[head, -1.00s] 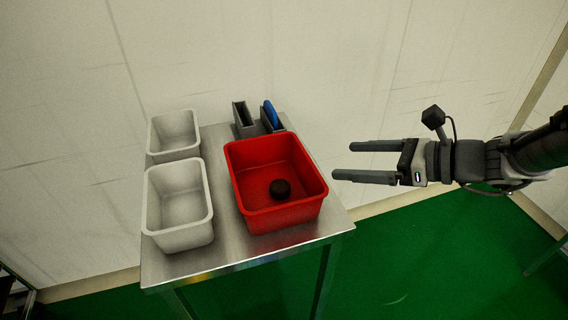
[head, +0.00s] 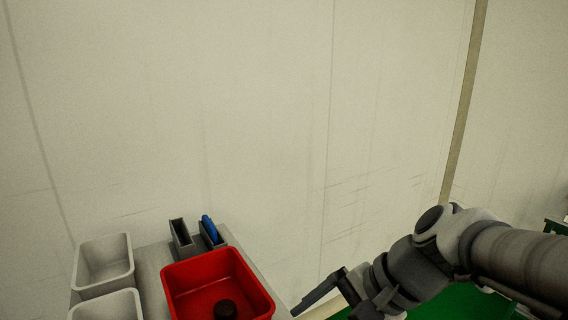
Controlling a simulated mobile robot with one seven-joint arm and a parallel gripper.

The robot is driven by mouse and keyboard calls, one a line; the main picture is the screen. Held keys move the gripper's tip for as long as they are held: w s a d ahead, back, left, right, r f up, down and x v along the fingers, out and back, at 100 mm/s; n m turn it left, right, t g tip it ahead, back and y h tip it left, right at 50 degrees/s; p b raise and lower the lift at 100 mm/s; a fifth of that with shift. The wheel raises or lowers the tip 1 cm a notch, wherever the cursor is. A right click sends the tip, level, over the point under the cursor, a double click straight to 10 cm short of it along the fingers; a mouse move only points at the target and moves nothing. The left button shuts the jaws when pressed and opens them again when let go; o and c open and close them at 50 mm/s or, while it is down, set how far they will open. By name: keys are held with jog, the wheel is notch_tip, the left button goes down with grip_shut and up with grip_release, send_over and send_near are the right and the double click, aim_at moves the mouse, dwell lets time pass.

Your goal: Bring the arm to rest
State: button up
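My gripper (head: 328,302) is low in the head view, right of the red bin, at the end of my arm coming in from the right. One finger shows, pointing left and down; the other finger is hidden or cut off by the bottom edge. Nothing is seen held. Whether it is open or shut does not show.
A steel table (head: 150,264) at the lower left bears a red bin (head: 243,268) with a dark round piece (head: 225,310) inside. Two white bins (head: 128,255) stand to its left. Grey holders (head: 182,240), one with a blue item (head: 209,228), stand behind. A pale wall fills the back.

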jog(key=s+d+r+n+t+h, duration=0.2)
jog(key=s+d+n+t+h, duration=0.15)
jog(key=d+n+h, duration=0.4)
notch_tip(320, 180, up, 18)
jog(key=d+n+p, duration=0.1)
jog(key=n+p, duration=0.1)
jog(key=p, duration=1.5)
jog(key=shift+d+y, duration=0.15)
jog(key=shift+y, duration=0.2)
jog(key=shift+w+f, duration=0.1)
jog(key=shift+w, duration=0.05)
